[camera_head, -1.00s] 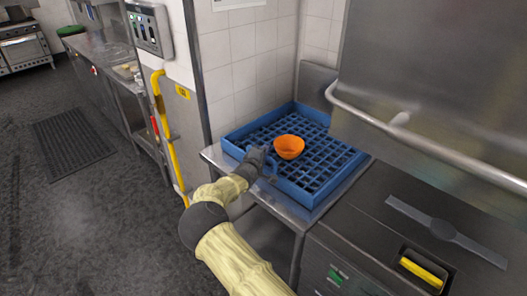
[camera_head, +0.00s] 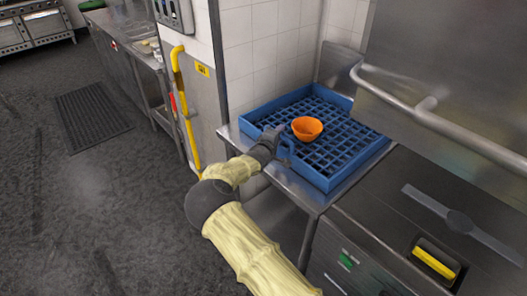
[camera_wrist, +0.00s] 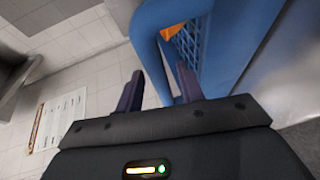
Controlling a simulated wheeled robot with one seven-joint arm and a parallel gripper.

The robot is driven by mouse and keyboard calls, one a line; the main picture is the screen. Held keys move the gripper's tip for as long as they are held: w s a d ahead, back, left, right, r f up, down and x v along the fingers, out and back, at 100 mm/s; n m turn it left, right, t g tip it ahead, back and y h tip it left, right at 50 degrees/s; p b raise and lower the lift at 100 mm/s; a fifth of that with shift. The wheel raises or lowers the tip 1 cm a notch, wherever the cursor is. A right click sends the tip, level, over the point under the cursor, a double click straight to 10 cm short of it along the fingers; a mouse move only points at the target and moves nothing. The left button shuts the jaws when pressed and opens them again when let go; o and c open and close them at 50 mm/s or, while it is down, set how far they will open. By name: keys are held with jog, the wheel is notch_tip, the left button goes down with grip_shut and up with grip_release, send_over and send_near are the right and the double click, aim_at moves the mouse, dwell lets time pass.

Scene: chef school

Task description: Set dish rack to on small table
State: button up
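The dish rack (camera_head: 335,172) is a shallow blue tray with a grid floor. It lies flat on a small metal table (camera_head: 312,196) against the tiled wall. An orange bowl (camera_head: 307,127) sits inside the rack. My gripper (camera_head: 281,141) is at the rack's left front side, beside a blue loop-shaped handle. In the wrist view, my gripper's two dark fingers (camera_wrist: 159,80) stand apart with the rack's blue handle bar (camera_wrist: 151,60) between them. I cannot tell whether both fingers press on it. A bit of orange shows past the rack's wall.
A steel machine with a thick curved handle bar (camera_head: 440,121) stands at the right, close to the rack. A yellow rail (camera_head: 184,110) runs along the wall end at the left. The dark floor (camera_head: 95,205) at the left is open, with a grated mat (camera_head: 92,117).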

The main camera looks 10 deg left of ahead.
jog(key=b+v, duration=0.2)
jog(key=v, duration=1.3)
jog(key=shift+s+a, duration=0.1)
jog(key=s+d+f+m+g+y, duration=0.1)
jog(key=d+m+g, duration=0.1)
jog(key=d, duration=0.3)
jog(key=s+d+f+m+g, duration=0.2)
jog(key=d+g, duration=0.1)
jog(key=d, duration=0.2)
jog(key=s+d+f+m+g+y, duration=0.1)
jog(key=d+m+g, duration=0.1)
jog(key=d, duration=0.3)
jog(key=shift+s+f+m+y, duration=0.3)
jog(key=shift+s+m, duration=0.1)
jog(key=s+d+r+m+g, duration=0.2)
jog(key=s+d, duration=0.1)
jog(key=s, duration=0.4)
jog(key=s+d+r+m+g+y, duration=0.1)
jog(key=s+d, duration=0.3)
jog(key=s, duration=0.4)
jog(key=s+d+r+m+g+y, duration=0.1)
jog(key=s+d+r+m+g, duration=0.1)
jog(key=s, duration=0.5)
jog(key=shift+s+d+r+m+g, duration=0.25)
jog(key=shift+d+r+m+g, duration=0.05)
jog(key=shift+d+r+m, duration=0.5)
jog(key=shift+a, duration=0.1)
